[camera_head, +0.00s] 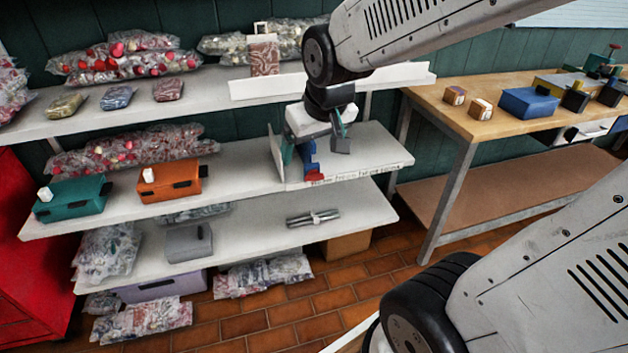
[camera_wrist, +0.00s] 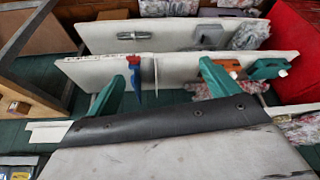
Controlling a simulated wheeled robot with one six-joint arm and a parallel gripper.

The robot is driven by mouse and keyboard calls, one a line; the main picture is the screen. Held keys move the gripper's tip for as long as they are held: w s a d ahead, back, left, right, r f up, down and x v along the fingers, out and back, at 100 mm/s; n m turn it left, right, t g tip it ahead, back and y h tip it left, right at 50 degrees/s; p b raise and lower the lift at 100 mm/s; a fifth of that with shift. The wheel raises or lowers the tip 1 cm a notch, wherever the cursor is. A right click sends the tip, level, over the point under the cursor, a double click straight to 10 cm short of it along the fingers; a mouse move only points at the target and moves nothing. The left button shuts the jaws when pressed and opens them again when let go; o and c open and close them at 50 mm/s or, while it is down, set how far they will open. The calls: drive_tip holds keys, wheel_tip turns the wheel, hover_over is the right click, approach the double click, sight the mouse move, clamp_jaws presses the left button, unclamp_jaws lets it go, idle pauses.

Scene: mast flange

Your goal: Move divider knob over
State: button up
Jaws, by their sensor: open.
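A thin pale divider panel (camera_head: 276,152) stands upright on the middle shelf (camera_head: 240,178), towards its right end. It shows nearly edge-on in the wrist view (camera_wrist: 155,69). A blue piece with a red end (camera_head: 309,160) stands just right of the panel; in the wrist view (camera_wrist: 134,76) it is left of the panel. I cannot tell which part is the knob. My gripper (camera_head: 314,145) is over this shelf end. In the wrist view its green fingers (camera_wrist: 163,72) are spread wide, with the panel and blue piece seen between them. Contact is not clear.
A teal case (camera_head: 72,200) and an orange case (camera_head: 170,184) sit left on the same shelf. The upper shelf (camera_head: 215,92) runs close above my gripper. A metal rod part (camera_head: 313,218) lies below. A wooden workbench (camera_head: 490,118) stands right.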

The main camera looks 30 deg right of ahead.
drive_tip(key=w+d+f+t, duration=0.1)
drive_tip(key=w+d+f, duration=0.15)
drive_tip(key=w, duration=0.45)
drive_tip(key=w+d+f+t, duration=0.2)
drive_tip(key=w+f, duration=0.2)
drive_tip(key=w, duration=0.2)
drive_tip(key=m+t+h, duration=0.2)
drive_tip(key=t+h, duration=0.1)
drive_tip(key=t, duration=0.4)
hover_over(316, 180)
drive_tip(key=s+a, duration=0.3)
drive_tip(key=a, duration=0.1)
wheel_tip(316, 180, down, 21)
drive_tip(key=s+d+f+t+h, duration=0.25)
drive_tip(key=s+f, duration=0.25)
drive_tip(key=f, duration=0.4)
drive_tip(key=shift+m+y, duration=0.3)
drive_tip(key=shift+y, duration=0.15)
drive_tip(key=x, duration=0.5)
drive_tip(key=a+x, duration=0.1)
drive_tip(key=x, duration=0.1)
drive_tip(key=shift+w+d+r, duration=0.15)
drive_tip(key=shift+w+r, duration=0.05)
drive_tip(key=shift+w, duration=0.3)
drive_tip(key=c, duration=1)
